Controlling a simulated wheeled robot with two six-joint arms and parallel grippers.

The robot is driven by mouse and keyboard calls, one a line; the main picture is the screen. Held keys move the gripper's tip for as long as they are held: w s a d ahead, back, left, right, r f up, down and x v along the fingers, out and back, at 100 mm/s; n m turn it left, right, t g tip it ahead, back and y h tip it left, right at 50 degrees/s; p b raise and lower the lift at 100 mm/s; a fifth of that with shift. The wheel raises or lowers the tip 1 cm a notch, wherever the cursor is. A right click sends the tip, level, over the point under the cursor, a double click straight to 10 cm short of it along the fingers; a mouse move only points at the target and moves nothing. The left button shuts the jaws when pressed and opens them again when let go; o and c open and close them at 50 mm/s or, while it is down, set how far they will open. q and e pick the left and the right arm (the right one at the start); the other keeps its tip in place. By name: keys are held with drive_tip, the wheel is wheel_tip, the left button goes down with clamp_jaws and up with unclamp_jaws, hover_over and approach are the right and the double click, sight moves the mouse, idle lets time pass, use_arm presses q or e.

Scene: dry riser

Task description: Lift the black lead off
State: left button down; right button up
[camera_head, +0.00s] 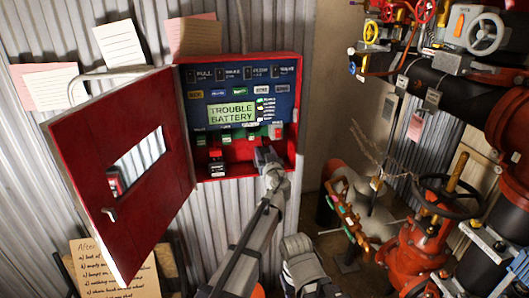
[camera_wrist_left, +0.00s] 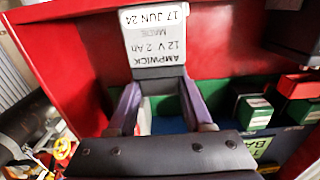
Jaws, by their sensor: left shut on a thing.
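The red panel box (camera_head: 299,110) on the wall stands open. My left gripper (camera_head: 266,158) reaches into its lower right part and covers what is there in the head view. In the left wrist view, a battery with a white upside-down label (camera_wrist_left: 155,35) stands just beyond the fingertips. My left gripper (camera_wrist_left: 160,88) is shut on a dark piece (camera_wrist_left: 160,72) at the battery's edge. I take it to be the black lead, but its cable cannot be made out. My right gripper is not clearly in view.
The red door (camera_head: 150,205) hangs open to the left. Another dark block with a white label (camera_head: 217,169) sits at the box's lower left. Green blocks (camera_wrist_left: 254,110) show beside my gripper. Red pipes and valves (camera_head: 425,235) crowd the right.

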use_arm(q)
wheel_tip(320, 180, up, 3)
drive_tip(key=p, duration=0.2)
drive_tip(key=shift+f+p, duration=0.2)
drive_tip(key=shift+p, duration=0.15)
drive_tip(key=shift+f, duration=0.15)
drive_tip(key=shift+c, duration=2.1)
unclamp_jaws()
